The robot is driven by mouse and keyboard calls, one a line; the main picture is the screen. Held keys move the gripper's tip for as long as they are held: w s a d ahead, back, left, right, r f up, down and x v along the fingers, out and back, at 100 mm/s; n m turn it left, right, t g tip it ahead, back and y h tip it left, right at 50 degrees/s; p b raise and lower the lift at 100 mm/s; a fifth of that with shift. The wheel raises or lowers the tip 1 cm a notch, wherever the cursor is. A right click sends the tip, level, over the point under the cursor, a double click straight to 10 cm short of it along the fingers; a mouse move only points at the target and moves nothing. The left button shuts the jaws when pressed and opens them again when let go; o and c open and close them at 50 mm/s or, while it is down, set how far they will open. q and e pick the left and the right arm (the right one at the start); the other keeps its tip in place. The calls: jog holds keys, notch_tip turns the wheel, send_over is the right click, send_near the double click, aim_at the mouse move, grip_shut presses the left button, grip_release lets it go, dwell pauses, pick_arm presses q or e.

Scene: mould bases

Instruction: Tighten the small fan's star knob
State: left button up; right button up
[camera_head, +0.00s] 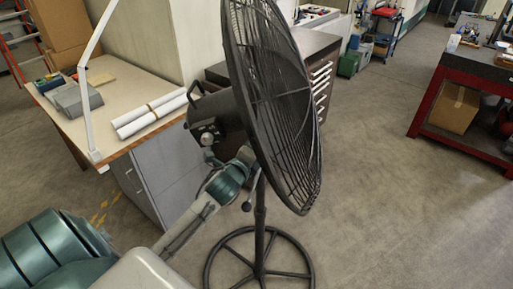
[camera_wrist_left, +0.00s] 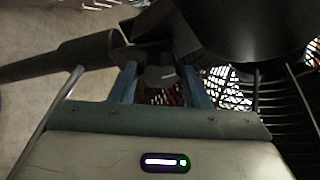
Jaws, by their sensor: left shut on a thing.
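The black pedestal fan (camera_head: 276,110) stands in the middle of the head view, its cage turned to the right and its motor housing (camera_head: 216,116) on the left. My left gripper (camera_head: 246,155) reaches in under the motor, close behind the cage. In the left wrist view its two blue fingers (camera_wrist_left: 160,85) stand on either side of a dark part (camera_wrist_left: 153,74) below the fan head, which I take to be the star knob. The gripper is shut on it. The knob's star shape is too dark to make out, and the head view hides it. My right gripper is not in view.
The fan's pole (camera_head: 260,215) rises from a round ring base (camera_head: 208,270) on the floor. A desk (camera_head: 125,85) with white paper rolls (camera_head: 150,114) is to the left. A red-framed bench (camera_head: 432,95) is at right. The floor between is clear.

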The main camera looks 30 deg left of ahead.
pick_arm(q)
jog(key=shift+m+g, duration=0.3)
jog(key=shift+m, duration=0.1)
dwell(0.3)
jog(key=o, duration=1)
